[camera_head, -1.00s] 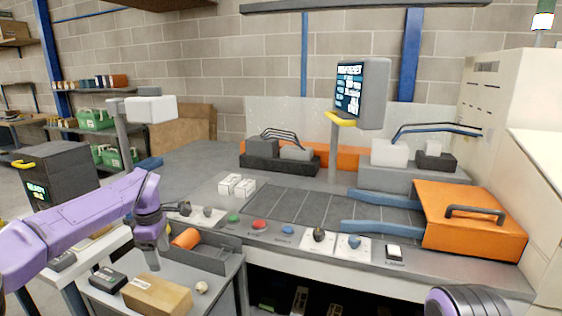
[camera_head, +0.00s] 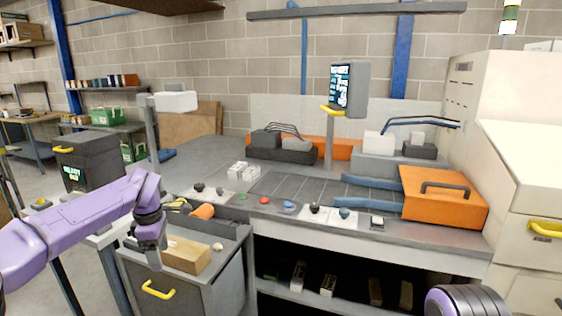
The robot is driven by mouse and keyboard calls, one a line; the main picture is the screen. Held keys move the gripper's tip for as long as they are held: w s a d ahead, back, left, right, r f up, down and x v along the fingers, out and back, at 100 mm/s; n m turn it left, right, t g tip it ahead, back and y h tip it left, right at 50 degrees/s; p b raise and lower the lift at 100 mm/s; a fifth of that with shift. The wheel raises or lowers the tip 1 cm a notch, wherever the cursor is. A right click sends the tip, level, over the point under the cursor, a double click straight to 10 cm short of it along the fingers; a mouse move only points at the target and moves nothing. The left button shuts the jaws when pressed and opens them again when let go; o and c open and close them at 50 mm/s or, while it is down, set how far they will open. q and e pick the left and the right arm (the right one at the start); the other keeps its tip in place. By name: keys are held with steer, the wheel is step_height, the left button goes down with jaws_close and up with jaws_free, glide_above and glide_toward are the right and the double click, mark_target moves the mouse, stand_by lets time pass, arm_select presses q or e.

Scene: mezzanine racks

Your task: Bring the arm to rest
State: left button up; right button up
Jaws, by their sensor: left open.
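My left arm (camera_head: 85,223) is purple and reaches in from the left in the head view. Its left gripper (camera_head: 153,262) points down, with open jaws and nothing seen between them. It hangs just left of a brown cardboard box (camera_head: 187,256) on a grey drawer cabinet (camera_head: 225,264); whether it touches the box cannot be told. A rounded purple and dark part of my right arm (camera_head: 466,302) shows at the bottom right edge. The right gripper is out of the picture.
An orange cylinder (camera_head: 203,212) lies in a tray behind the box. The workbench (camera_head: 375,238) carries knobs, buttons, a screen (camera_head: 346,88) and an orange hinged case (camera_head: 443,197). A black cabinet (camera_head: 88,160) stands at left. Floor shows at lower left.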

arm_select(q)
step_height(320, 180, down, 12)
steer(key=d+t+y, duration=0.2)
steer(key=t+y, duration=0.2)
steer(key=y, duration=0.3)
steer(key=s+d+f+m+t+h, duration=0.1)
steer(key=s+d+f+m+t, duration=0.3)
steer(key=s+f, duration=0.75)
steer(key=s+f+m+g+h, duration=0.1)
steer(key=s+f+m+h, duration=0.15)
steer(key=s+f, duration=0.4)
steer(key=s+f+m+g+h, duration=0.1)
steer(key=s+f+m+g, duration=0.2)
steer(key=s, duration=0.7)
steer(key=s+a+m+g, duration=0.1)
steer(key=s+a+m, duration=0.3)
steer(key=s, duration=0.9)
steer(key=shift+s+a+f+y, duration=0.15)
steer(key=shift+s+f+y, duration=0.2)
steer(key=shift+f+y, duration=0.1)
arm_select(e)
steer(key=shift+w+f, duration=0.25)
steer(key=shift+f, duration=0.05)
arm_select(q)
steer(key=shift+b, duration=0.3)
